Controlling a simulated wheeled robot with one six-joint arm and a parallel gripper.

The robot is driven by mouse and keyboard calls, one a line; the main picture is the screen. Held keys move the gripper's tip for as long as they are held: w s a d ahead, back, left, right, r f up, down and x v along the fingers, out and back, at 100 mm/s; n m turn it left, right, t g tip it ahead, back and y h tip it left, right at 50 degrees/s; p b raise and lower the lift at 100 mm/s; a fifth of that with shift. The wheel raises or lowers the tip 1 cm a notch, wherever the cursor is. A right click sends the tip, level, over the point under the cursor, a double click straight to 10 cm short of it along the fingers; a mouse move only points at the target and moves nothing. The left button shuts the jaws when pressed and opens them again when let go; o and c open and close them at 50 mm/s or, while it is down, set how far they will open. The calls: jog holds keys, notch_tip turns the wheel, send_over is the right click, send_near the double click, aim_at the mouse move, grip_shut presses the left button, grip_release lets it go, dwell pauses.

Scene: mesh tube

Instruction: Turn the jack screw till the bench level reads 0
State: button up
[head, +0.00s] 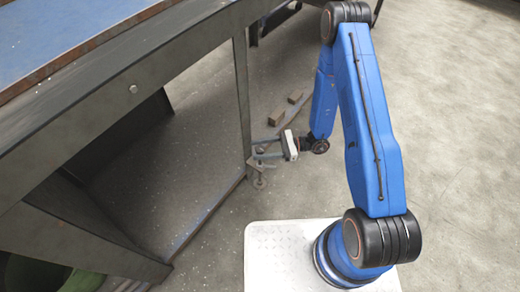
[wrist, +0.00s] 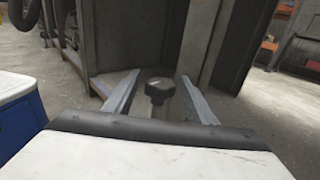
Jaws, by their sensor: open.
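The jack screw shows in the wrist view as a dark round knob (wrist: 159,86) on a short stem, between the two open fingers of my gripper (wrist: 157,95). I cannot tell whether the fingers touch it. In the head view my gripper (head: 257,150) is beside the bench leg, low under the bench (head: 133,75). A small jack foot (head: 259,183) stands on the floor at the base of that leg, just below the gripper. The bench level and its reading cannot be made out in either view.
The bench leg (head: 242,95) stands close to my gripper. Small wooden blocks (head: 277,118) lie on the floor behind it. A green round object (head: 82,281) is under the bench at lower left. The concrete floor (head: 455,150) at right is clear.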

jog(key=c, duration=1)
jog(key=shift+c, duration=0.2)
jog(key=shift+n+g, duration=0.3)
jog(key=n+g+h, duration=0.1)
jog(key=n+g, duration=0.1)
jog(key=g, duration=0.2)
jog(key=n+g+h, duration=0.2)
jog(key=n+g, duration=0.1)
jog(key=shift+g, duration=0.4)
jog(key=n+g+h, duration=0.5)
jog(key=n+h, duration=0.1)
jog(key=h, duration=0.1)
jog(key=shift+g, duration=0.4)
jog(key=shift+h, duration=0.4)
jog(key=o, duration=1)
